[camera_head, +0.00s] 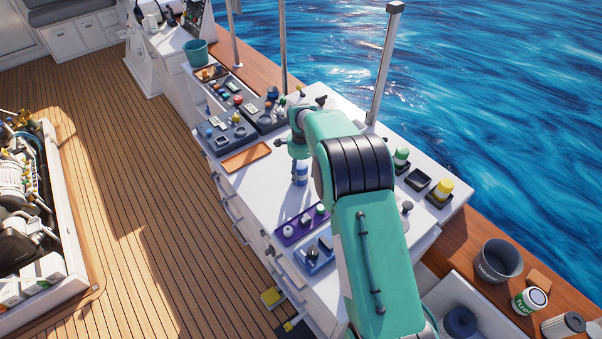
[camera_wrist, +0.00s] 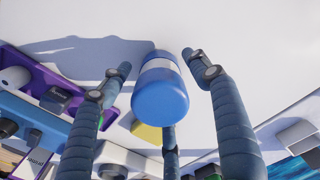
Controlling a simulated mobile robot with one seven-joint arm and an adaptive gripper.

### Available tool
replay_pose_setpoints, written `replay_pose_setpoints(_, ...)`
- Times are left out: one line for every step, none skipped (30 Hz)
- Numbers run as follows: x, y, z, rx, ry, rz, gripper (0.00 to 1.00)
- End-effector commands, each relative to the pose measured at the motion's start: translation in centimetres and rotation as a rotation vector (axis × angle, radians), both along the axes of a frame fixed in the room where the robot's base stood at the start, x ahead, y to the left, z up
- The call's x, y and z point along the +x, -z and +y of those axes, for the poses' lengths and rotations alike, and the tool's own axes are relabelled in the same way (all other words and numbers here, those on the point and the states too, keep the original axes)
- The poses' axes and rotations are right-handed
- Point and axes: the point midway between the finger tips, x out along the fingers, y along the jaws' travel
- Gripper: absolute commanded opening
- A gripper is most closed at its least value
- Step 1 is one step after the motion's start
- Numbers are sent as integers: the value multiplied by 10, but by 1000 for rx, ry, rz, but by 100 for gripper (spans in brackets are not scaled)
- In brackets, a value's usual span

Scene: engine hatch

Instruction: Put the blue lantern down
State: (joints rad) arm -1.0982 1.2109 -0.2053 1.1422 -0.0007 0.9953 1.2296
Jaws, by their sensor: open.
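The blue lantern (camera_head: 300,177) is a small cylinder with a pale band. It appears to stand on the white counter (camera_head: 262,192), below the end of my arm. In the wrist view the blue lantern (camera_wrist: 161,98) shows its rounded blue end towards the camera, with the white band beyond. My gripper (camera_wrist: 156,62) is open, its dark blue fingers spread around the lantern. A gap shows between the lantern and the fingers on both sides. In the head view my arm hides most of the gripper, and the lantern's contact with the counter is hard to see.
A purple tray (camera_head: 302,224) and a blue tray (camera_head: 314,256) with small items lie nearer. An orange tray (camera_head: 246,157) and grey trays of parts (camera_head: 228,131) lie farther back. Green (camera_head: 401,157) and yellow (camera_head: 444,187) lanterns stand to the right. A metal post (camera_head: 384,65) rises beyond my arm.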

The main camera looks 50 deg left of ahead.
Motion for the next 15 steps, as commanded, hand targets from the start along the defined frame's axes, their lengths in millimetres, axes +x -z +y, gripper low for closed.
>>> replay_pose_setpoints(0,-4,1,2,0,-1,62)
replay_pose_setpoints(0,-7,1,2,0,-1,62)
replay_pose_setpoints(0,-10,1,2,0,-1,62)
replay_pose_setpoints(0,-12,1,1,0,-1,62)
replay_pose_setpoints(0,-16,1,1,0,0,62)
replay_pose_setpoints(0,-21,1,2,0,-1,62)
replay_pose_setpoints(0,-25,1,2,0,-1,62)
replay_pose_setpoints(0,-30,1,3,0,-1,62)
replay_pose_setpoints(1,-36,1,3,0,-1,62)
replay_pose_setpoints(1,-41,1,3,0,-1,62)
replay_pose_setpoints(0,-46,1,3,0,-1,62)
replay_pose_setpoints(0,-52,1,2,0,-1,62)
replay_pose_setpoints(0,-57,1,1,0,-1,62)
replay_pose_setpoints(0,-62,1,2,0,-1,62)
replay_pose_setpoints(0,-70,1,3,0,-1,62)
